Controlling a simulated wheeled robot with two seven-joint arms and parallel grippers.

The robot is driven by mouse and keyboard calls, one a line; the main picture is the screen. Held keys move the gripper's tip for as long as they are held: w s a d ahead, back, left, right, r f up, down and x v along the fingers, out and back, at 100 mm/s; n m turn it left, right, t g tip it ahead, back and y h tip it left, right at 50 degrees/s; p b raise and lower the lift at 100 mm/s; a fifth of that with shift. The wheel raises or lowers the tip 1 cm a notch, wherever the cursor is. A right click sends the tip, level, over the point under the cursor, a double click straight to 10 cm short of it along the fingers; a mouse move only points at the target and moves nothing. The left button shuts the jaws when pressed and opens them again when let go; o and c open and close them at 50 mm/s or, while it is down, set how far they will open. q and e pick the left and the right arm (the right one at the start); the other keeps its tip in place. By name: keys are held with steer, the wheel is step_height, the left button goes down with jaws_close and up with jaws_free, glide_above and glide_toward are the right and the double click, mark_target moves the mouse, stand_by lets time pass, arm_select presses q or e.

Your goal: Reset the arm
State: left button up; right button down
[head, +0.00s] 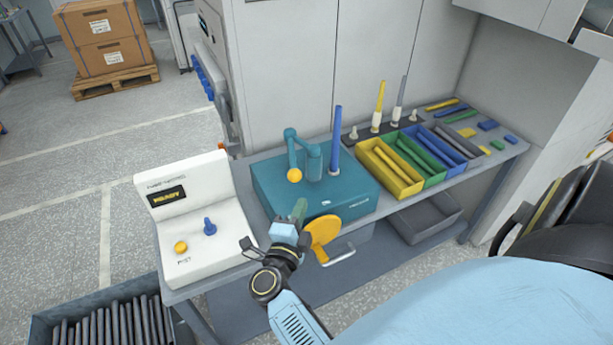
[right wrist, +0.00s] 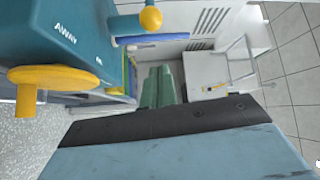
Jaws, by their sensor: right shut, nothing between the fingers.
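A teal machine (head: 270,184) stands on the bench. On its top is a bent teal arm (head: 291,146) that ends in a yellow ball (head: 294,175). A yellow handwheel (head: 324,231) is on its front side. My right gripper (head: 299,209) is shut and empty, just in front of the machine and left of the handwheel. In the right wrist view, the shut green fingers (right wrist: 158,87) point into clear space, with the machine (right wrist: 60,35), handwheel (right wrist: 52,77) and yellow ball (right wrist: 151,19) to the upper left. My left gripper is not in view.
A white control box (head: 190,215) with a blue knob and a yellow button stands left of the machine. A blue rod (head: 336,135) stands upright on the machine. Yellow, green and blue trays (head: 390,180) lie to the right. A bin of dark rods (head: 45,322) is at lower left.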

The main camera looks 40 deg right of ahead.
steer(key=shift+a, duration=0.2)
steer(key=shift+f, duration=0.1)
stand_by(0.4)
steer(key=w+a+f+n+t+y+b, duration=0.1)
steer(key=a+f+n+t+y+b, duration=0.1)
steer(key=a+f+n+y, duration=0.35)
steer(key=a+f+n+t+y+b, duration=0.25)
steer(key=f+n, duration=0.35)
steer(key=f, duration=0.4)
steer(key=s+a+f+n+g+y+b, duration=0.1)
steer(key=s+a+f+n+y, duration=0.25)
steer(key=f, duration=0.45)
steer(key=s+a+f+n+g+y+b, duration=0.25)
steer(key=s+f+n, duration=0.2)
steer(key=f, duration=0.45)
steer(key=s+d+f+n+g+y+b, duration=0.15)
steer(key=s+f+n+g+y, duration=0.35)
steer(key=s+f, duration=0.8)
steer(key=s+d+f+n+g+h+b, duration=0.1)
steer(key=s+d+f+n+g, duration=0.1)
steer(key=s, duration=0.7)
steer(key=s+d+f+n+g+h+b, duration=0.1)
steer(key=s+d+f+n+g+h, duration=0.1)
steer(key=s+f, duration=0.5)
steer(key=shift+s+d+n+g+b, duration=0.35)
steer(key=shift+s+d+n+g, duration=0.4)
steer(key=shift+s+d, duration=0.45)
steer(key=shift+s, duration=0.15)
